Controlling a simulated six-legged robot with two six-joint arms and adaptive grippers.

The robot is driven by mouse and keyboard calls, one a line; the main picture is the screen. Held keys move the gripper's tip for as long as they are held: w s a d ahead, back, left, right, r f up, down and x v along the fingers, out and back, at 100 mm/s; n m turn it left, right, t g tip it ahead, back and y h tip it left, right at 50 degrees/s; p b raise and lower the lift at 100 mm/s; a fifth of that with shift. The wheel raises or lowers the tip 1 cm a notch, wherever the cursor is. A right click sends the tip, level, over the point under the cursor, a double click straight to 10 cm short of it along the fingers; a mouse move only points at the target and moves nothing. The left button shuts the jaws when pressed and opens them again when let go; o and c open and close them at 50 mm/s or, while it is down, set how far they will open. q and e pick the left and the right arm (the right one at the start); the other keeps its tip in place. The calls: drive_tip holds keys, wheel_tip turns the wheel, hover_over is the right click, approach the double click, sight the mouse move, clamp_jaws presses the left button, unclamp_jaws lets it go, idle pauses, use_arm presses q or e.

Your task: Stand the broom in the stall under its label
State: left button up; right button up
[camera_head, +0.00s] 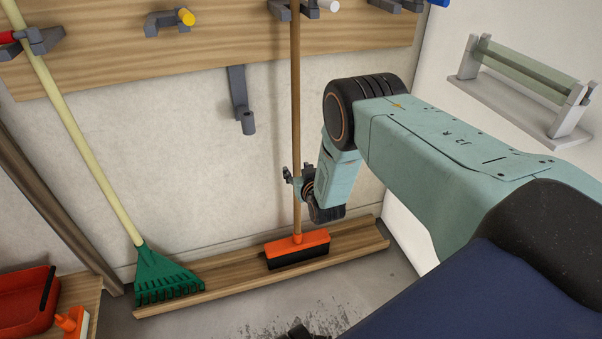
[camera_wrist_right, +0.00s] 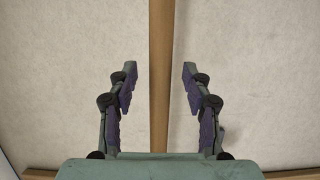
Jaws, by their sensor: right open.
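The broom has a long wooden handle (camera_head: 296,110) and an orange head (camera_head: 297,248) with black bristles. It stands upright, its head on the wooden floor ledge (camera_head: 350,255). The upper handle passes at a grey wall bracket with a white-tipped peg (camera_head: 326,6); the handle's top is out of frame. My right gripper (camera_head: 297,183) is open at the lower handle. In the right wrist view, the handle (camera_wrist_right: 162,60) runs between its two open fingers (camera_wrist_right: 160,78), with gaps on both sides. No written label is readable. My left gripper is not recognisable.
A green rake (camera_head: 160,278) leans left at a red-tipped bracket (camera_head: 35,42). A yellow-tipped bracket (camera_head: 168,20) is empty. A grey hook (camera_head: 241,100) hangs below the wooden rail (camera_head: 100,66). A red bin (camera_head: 25,305) is lower left; a white wall borders the right.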

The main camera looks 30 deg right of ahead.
drive_tip(key=v, duration=1.1)
drive_tip(key=shift+s+r, duration=0.2)
drive_tip(key=shift+s, duration=0.05)
drive_tip(key=shift+a, duration=0.1)
drive_tip(key=s+a+p, duration=0.2)
drive_tip(key=s+p, duration=0.1)
drive_tip(key=s, duration=0.6)
drive_tip(key=shift+s+a, duration=0.2)
drive_tip(key=shift+s, duration=0.15)
drive_tip(key=shift+f, duration=0.1)
idle(0.6)
